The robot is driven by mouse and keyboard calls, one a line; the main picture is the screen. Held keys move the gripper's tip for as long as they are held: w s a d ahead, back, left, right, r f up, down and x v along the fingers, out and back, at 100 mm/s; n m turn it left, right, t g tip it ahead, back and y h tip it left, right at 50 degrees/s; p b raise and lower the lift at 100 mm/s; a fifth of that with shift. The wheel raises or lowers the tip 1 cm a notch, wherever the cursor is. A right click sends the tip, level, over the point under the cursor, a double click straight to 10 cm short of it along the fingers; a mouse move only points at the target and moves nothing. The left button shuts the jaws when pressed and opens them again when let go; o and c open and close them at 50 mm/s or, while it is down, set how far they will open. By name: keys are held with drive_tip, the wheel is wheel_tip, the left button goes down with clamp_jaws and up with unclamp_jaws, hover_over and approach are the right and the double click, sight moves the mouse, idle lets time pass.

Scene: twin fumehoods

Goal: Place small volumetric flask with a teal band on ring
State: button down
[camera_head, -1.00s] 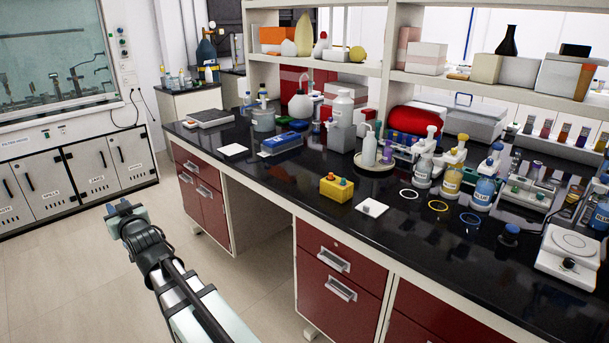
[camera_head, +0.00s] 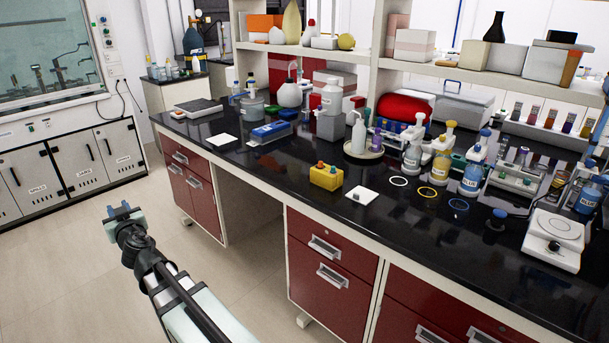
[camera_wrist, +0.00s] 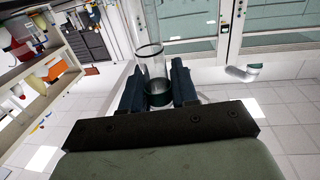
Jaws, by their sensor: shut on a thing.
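In the wrist view my gripper (camera_wrist: 158,88) is shut on a clear glass vessel (camera_wrist: 151,65) with a dark teal band near the fingers, which I take for the small volumetric flask. Only part of it shows. In the head view my gripper (camera_head: 123,212) is over the floor, left of the bench and apart from it; the flask cannot be made out there. Three flat rings lie on the black bench top: a white ring (camera_head: 390,181), a yellow ring (camera_head: 418,191) and a blue ring (camera_head: 450,204). Nothing stands inside them.
A yellow block (camera_head: 326,178) and a white pad (camera_head: 361,195) lie left of the rings. Labelled bottles (camera_head: 471,178) stand behind them. A balance (camera_head: 555,238) and a dark blue-topped item (camera_head: 497,219) are to the right. Open floor lies between bench and fumehood (camera_head: 50,50).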

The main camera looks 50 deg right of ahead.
drive_tip(key=s+d+m+g+h, duration=0.3)
drive_tip(key=s+d+m+h, duration=0.15)
drive_tip(key=d, duration=0.65)
drive_tip(key=s+d+m+g+h, duration=0.35)
drive_tip(key=s+d, duration=0.25)
drive_tip(key=d, duration=0.5)
drive_tip(key=s+d+m+g+h, duration=0.25)
drive_tip(key=s+d+h, duration=0.25)
drive_tip(key=d, duration=0.7)
drive_tip(key=s+d+r+m+g+h, duration=0.1)
drive_tip(key=s+d+m+g+h, duration=0.45)
drive_tip(key=s+d, duration=1.8)
drive_tip(key=d+f+g+y, duration=0.1)
drive_tip(key=d+g+y, duration=0.1)
drive_tip(key=d, duration=2.9)
drive_tip(key=shift+f+m+g+y, duration=0.25)
drive_tip(key=shift+m+g+y, duration=0.1)
drive_tip(key=shift+g, duration=0.3)
drive_tip(key=shift+f, duration=0.15)
drive_tip(key=c, duration=0.9)
unclamp_jaws()
